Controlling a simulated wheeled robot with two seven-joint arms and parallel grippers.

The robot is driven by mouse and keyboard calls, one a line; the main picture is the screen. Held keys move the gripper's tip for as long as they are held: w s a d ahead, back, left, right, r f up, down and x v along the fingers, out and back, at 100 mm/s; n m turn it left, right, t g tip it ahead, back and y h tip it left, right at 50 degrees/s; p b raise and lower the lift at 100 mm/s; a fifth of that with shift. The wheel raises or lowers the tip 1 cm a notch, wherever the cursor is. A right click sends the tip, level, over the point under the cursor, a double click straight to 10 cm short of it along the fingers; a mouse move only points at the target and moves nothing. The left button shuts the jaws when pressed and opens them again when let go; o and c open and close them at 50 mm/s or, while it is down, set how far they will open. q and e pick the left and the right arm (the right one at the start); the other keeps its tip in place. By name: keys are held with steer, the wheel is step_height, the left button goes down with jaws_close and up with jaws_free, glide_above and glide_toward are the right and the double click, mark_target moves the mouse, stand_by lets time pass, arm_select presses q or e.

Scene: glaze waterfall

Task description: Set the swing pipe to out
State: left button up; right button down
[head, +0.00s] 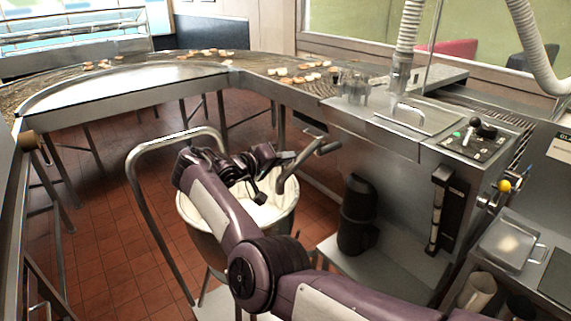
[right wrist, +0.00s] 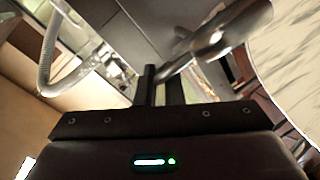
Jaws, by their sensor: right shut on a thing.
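The swing pipe (head: 301,158) is a grey metal pipe coming off the front of the steel machine. Its bent end hangs down over the open, pale-lined bucket (head: 291,205). In the right wrist view the shiny pipe (right wrist: 225,32) runs from the narrow dark fingers (right wrist: 158,88) to the upper right. The exact contact is partly hidden by the fingers. My left gripper is not in view.
The steel machine (head: 350,140) stands right of the bucket, with a control panel (head: 473,140) on top. A curved conveyor (head: 130,85) carries several small pieces behind. A bent metal rail (head: 140,185) stands left of the bucket. Open tiled floor (head: 110,255) lies at the left.

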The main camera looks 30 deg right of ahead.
steer(key=shift+f, duration=0.1)
stand_by(0.3)
steer(key=c, duration=1.5)
jaws_free()
steer(key=shift+c, duration=0.2)
step_height(320, 180, up, 20)
